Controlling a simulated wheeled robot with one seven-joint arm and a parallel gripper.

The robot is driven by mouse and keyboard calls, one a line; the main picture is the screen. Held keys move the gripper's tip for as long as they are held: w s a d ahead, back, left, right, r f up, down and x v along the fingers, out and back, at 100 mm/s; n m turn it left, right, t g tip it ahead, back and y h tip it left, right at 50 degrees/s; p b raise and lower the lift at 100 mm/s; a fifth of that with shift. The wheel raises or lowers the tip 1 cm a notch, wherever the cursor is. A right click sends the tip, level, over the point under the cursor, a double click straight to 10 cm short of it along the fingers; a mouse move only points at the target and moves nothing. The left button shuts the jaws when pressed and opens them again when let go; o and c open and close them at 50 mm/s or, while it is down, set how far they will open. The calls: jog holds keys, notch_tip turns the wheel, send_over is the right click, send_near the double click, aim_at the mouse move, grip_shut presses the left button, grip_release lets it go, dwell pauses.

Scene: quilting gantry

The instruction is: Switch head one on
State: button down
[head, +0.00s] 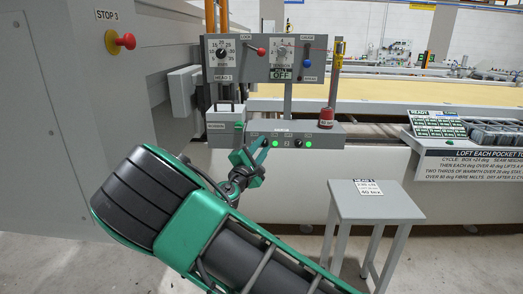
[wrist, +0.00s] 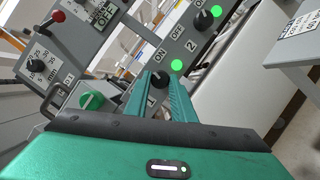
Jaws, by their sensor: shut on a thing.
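The grey switch box (head: 325,133) stands under the upper panel, with rotary switches for heads 1 and 2. My gripper (head: 260,148) is at its left part, at head one's switch. In the wrist view the green fingers (wrist: 163,88) are shut on the black knob of switch 1 (wrist: 160,80), one finger on each side. An ON label shows beside it; the knob's exact pointing is partly hidden. Head one's lamp (wrist: 177,65) is lit green. The black knob of switch 2 (wrist: 203,20) is free, and its lamp (wrist: 217,11) is also lit green.
The upper panel (head: 262,74) has dials and red and blue levers. A green knob (wrist: 92,101) is beside my fingers. A red device (head: 327,117) stands on the switch box. A grey stool (head: 376,205) is at right, and a red emergency stop (head: 120,42) is at left.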

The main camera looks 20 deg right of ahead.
jog(key=shift+m+g, duration=0.6)
jog(key=shift+m, duration=0.8)
jog(key=shift+d, duration=0.1)
jog(key=c, duration=1.5)
grip_release()
jog(key=shift+s+a, duration=0.25)
jog(key=shift+a, duration=0.05)
jog(key=v, duration=1)
